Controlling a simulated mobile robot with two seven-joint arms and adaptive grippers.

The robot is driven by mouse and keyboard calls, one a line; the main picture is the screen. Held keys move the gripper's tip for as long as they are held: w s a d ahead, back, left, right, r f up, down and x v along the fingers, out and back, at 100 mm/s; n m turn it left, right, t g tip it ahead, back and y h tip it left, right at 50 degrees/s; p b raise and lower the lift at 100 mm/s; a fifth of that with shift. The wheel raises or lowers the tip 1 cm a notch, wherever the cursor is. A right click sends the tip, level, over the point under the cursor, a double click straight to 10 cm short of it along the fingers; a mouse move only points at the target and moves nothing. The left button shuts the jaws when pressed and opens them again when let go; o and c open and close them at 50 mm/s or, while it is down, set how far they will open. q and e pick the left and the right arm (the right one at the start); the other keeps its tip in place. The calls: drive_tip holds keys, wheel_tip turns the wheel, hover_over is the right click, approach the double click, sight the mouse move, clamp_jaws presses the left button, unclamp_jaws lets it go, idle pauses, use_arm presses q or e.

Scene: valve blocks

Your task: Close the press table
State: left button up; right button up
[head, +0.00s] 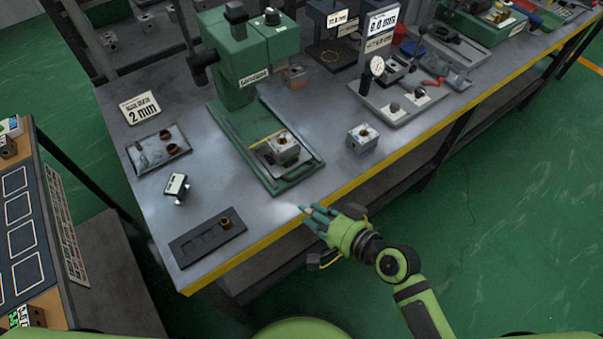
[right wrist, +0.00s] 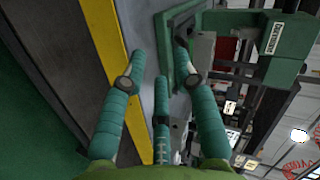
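The green press (head: 240,55) stands on the grey workbench in the head view. Its green press table (head: 245,143) extends out in front of the press head toward the bench's front edge. A handle (head: 300,173) is at its front end. A metal valve block (head: 284,148) sits on the press table. My right gripper (head: 308,216) is at the bench's front edge, just short of the handle and apart from it, with nothing in it. In the right wrist view its fingers (right wrist: 160,70) are spread, and part of the press table (right wrist: 178,25) shows beyond them. My left gripper is not in view.
Another valve block (head: 362,138) stands right of the press table. A dial gauge stand (head: 371,75) is farther right. A small tray (head: 158,149), a small device (head: 177,187) and a dark slotted plate (head: 207,236) lie to the left. The yellow-edged bench front (head: 250,250) is clear around the gripper.

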sight(301, 175)
drive_tip(key=w+a+m+t, duration=0.1)
drive_tip(key=w+m, duration=0.1)
drive_tip(key=w, duration=0.1)
drive_tip(key=w+a+f+m+t, duration=0.1)
drive_tip(key=w+m, duration=0.1)
drive_tip(key=w, duration=0.2)
drive_tip(key=w+m+t, duration=0.1)
drive_tip(key=w+m, duration=0.1)
drive_tip(key=w, duration=0.2)
drive_tip(key=shift+w+a+f, duration=0.1)
drive_tip(key=shift+a+f, duration=0.05)
drive_tip(key=shift+a, duration=0.25)
clamp_jaws()
